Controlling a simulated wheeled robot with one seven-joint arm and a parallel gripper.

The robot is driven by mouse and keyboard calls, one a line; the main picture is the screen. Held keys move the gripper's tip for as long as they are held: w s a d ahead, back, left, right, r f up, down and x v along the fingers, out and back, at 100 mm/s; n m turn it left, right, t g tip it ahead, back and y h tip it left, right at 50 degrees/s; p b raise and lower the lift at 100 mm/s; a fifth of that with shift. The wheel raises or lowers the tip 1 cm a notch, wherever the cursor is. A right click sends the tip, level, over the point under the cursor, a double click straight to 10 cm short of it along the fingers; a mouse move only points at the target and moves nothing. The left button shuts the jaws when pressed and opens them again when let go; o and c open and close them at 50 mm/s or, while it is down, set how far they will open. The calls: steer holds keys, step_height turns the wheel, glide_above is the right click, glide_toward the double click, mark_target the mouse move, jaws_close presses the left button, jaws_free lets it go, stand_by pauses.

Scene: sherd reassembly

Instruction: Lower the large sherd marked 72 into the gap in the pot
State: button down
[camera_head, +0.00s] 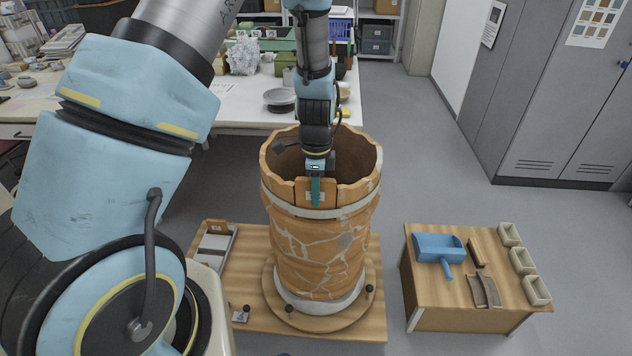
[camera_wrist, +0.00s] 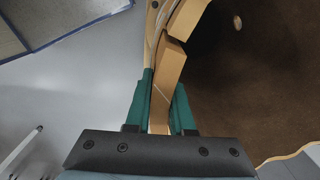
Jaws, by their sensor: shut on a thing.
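The pot (camera_head: 322,245) is a tall orange-brown vessel with pale mended cracks, standing upright with an open, jagged rim. My gripper (camera_head: 316,190) reaches down at the pot's near rim, its teal fingers shut on the large sherd (camera_head: 303,189). The sherd has a pale label, too small to read. In the wrist view, my gripper (camera_wrist: 162,106) has one finger on each side of the sherd (camera_wrist: 166,80), whose edge looks slightly offset from the rim (camera_wrist: 185,20). Whether it is fully seated cannot be told.
The pot stands on a round board (camera_head: 275,300) on a wooden table. A tray (camera_head: 213,250) with a sherd lies left. A cluttered white bench (camera_head: 235,100) stands behind.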

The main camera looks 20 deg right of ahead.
steer(key=shift+a+f+b, duration=0.1)
steer(key=shift+f+b, duration=0.4)
steer(key=shift+f, duration=0.1)
steer(key=shift+s+a+f, duration=0.1)
steer(key=shift+s+f, duration=0.1)
steer(key=shift+f, duration=0.05)
steer(key=c, duration=1)
jaws_free()
steer(key=shift+f, duration=0.1)
steer(key=shift+o, duration=1.4)
steer(key=shift+b, duration=0.35)
steer(key=shift+r, duration=0.45)
step_height(320, 180, up, 12)
steer(key=shift+w+f+b, duration=0.1)
steer(key=shift+f+b, duration=0.05)
steer(key=shift+b, duration=0.8)
steer(key=a+r+n, duration=0.1)
steer(key=a+n, duration=0.6)
steer(key=a, duration=0.2)
steer(key=s+a+r+n+t, duration=0.1)
steer(key=a+r+n, duration=0.1)
steer(key=a+n, duration=0.5)
steer(key=s+a+r+n, duration=0.1)
steer(key=a+n, duration=0.6)
steer(key=a, duration=0.3)
steer(key=shift+a+r+n+t, duration=0.3)
steer(key=shift+a, duration=0.05)
